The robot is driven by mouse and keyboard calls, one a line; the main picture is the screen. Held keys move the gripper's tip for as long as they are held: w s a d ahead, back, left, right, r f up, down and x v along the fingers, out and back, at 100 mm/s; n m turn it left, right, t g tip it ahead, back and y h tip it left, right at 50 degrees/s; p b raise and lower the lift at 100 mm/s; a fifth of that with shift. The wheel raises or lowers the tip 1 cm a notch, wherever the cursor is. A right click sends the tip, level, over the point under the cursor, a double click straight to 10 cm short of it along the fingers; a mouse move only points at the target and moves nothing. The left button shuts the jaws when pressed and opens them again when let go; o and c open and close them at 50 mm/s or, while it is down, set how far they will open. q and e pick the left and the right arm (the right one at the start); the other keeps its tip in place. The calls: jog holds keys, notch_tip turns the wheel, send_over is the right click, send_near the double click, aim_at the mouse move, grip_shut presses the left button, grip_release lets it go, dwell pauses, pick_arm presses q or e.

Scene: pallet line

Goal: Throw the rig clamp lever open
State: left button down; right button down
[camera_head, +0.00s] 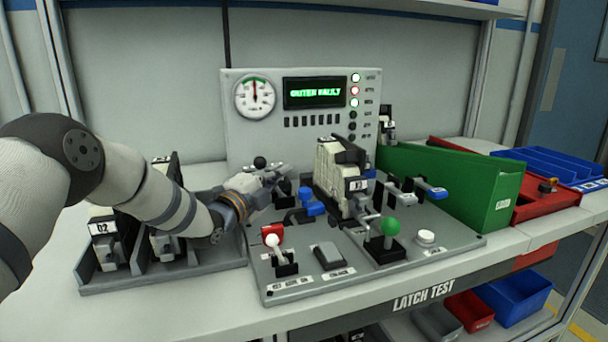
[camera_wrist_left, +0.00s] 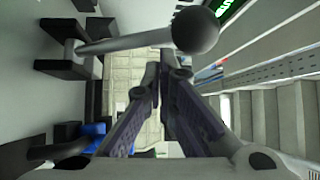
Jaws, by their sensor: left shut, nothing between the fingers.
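My left gripper (camera_head: 284,171) is shut and empty over the back left of the grey test rig (camera_head: 345,273). A lever with a black ball knob (camera_head: 260,162) stands right behind it. In the left wrist view the knob (camera_wrist_left: 195,30) and its grey rod lie just past the shut fingertips (camera_wrist_left: 160,70); I cannot tell whether they touch. The rig's beige block-shaped unit (camera_head: 329,169) stands upright at the middle, with a blue handle (camera_head: 312,203) at its left. My gripper partly hides the lever's base in the head view. My right gripper is not in view.
A panel (camera_head: 234,135) with gauge and lit display stands behind. A tray (camera_head: 190,279) with dark units is at left, a green bin (camera_head: 452,182) at right.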

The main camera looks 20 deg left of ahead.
pick_arm(q)
jog(key=shift+s+a+f, duration=0.1)
jog(key=shift+a, duration=0.05)
dwell(0.5)
jog(key=shift+s, duration=0.15)
jog(key=v, duration=0.7)
jog(key=shift+s, duration=0.15)
